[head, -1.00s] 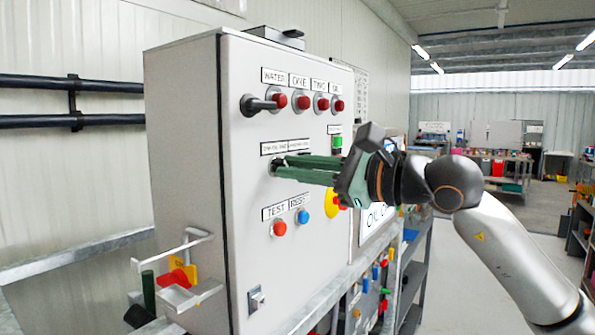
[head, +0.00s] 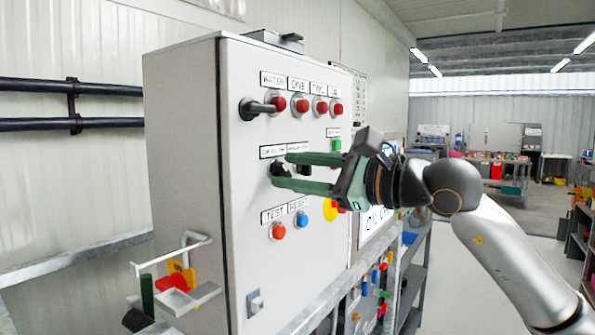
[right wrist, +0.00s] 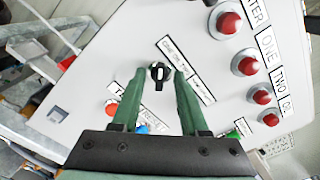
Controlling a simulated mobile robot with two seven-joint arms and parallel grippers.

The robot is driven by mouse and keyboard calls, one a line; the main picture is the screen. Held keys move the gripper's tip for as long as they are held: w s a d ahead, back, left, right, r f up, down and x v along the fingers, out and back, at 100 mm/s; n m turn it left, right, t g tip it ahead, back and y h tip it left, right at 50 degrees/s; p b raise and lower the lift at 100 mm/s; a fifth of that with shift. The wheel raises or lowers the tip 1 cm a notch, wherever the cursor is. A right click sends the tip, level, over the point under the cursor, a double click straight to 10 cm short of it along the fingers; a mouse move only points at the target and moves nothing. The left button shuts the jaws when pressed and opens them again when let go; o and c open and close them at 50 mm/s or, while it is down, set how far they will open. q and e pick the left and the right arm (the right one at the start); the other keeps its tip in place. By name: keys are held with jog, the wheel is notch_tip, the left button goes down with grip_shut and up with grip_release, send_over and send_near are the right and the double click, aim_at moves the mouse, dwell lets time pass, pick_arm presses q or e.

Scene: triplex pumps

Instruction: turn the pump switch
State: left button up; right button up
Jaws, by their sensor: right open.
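The pump switch (right wrist: 158,76) is a black rotary knob with a white mark, on the front of the light grey control cabinet (head: 190,180). It sits below a white label strip (right wrist: 185,68). My right gripper (head: 280,169) is open, with its green fingers reaching toward the cabinet front. In the right wrist view, the knob is between the two fingertips, with a visible gap on each side. My left gripper is not in view.
An orange-red TEST button (head: 279,231) and a blue RESET button (head: 302,220) are below. A yellow-and-red emergency stop (head: 330,209) is behind my gripper.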

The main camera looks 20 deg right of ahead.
jog(key=shift+s+d+f, duration=0.1)
jog(key=shift+s+d, duration=0.2)
jog(key=shift+s, duration=0.05)
pick_arm(q)
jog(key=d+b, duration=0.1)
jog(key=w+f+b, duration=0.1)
jog(key=b, duration=0.1)
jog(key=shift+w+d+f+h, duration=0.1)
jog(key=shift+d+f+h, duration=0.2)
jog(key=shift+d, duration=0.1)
pick_arm(e)
jog(key=v, duration=1.1)
jog(key=shift+s+d, duration=0.2)
jog(key=shift+s, duration=0.05)
